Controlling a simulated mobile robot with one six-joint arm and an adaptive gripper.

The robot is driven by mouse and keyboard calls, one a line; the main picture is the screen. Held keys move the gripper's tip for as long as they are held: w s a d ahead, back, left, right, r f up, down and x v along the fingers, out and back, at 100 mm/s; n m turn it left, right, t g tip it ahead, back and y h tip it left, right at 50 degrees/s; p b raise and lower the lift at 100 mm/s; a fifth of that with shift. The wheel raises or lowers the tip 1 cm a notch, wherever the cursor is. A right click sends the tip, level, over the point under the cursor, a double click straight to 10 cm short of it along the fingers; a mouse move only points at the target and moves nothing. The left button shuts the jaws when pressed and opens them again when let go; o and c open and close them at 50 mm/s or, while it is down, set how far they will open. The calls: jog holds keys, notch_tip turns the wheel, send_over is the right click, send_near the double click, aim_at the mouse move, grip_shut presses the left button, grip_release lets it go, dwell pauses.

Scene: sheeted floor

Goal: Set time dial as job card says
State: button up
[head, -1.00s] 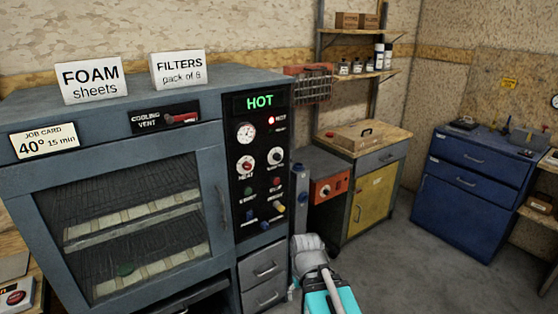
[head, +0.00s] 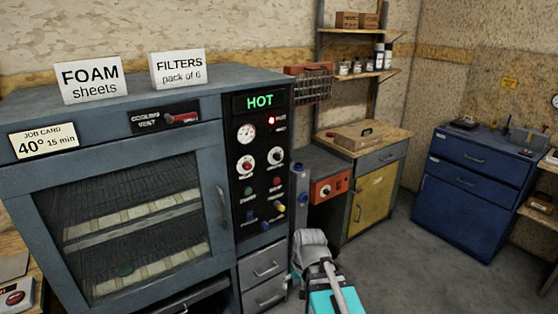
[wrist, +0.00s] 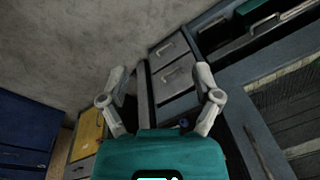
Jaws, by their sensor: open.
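The oven's black control panel (head: 262,160) stands right of the oven door. It carries two round white dials side by side: a left dial (head: 246,163) with a red centre and a right dial (head: 275,156) with a dark knob. Their labels and settings are too small to read surely. The job card (head: 44,141) on the oven's upper left reads 40° 15 min. My gripper (wrist: 161,82) is open and empty in the wrist view, facing grey drawers (wrist: 172,65). In the head view my arm's end is low, below and right of the panel, apart from the dials.
The oven door (head: 212,190) is shut. An orange box (head: 328,187) and a yellow cabinet (head: 370,198) stand to the right. Grey floor (head: 400,265) is clear.

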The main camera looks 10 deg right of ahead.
jog(key=w+a+r+m+t+y, duration=0.1)
jog(key=w+m+t+y, duration=0.15)
jog(key=w, duration=0.35)
jog(key=w+a+r+m+t+y, duration=0.1)
jog(key=w+a+r+m+y, duration=0.15)
jog(key=w, duration=0.35)
jog(key=m+t+y+b, duration=0.1)
jog(key=m+t, duration=1.1)
jog(key=m, duration=1.2)
send_near(279, 158)
jog(key=v, duration=0.4)
jog(key=shift+d, duration=0.1)
jog(key=x, duration=1.3)
jog(key=shift+w+a, duration=0.25)
jog(key=shift+w, duration=0.05)
jog(key=shift+n, duration=0.3)
grip_shut()
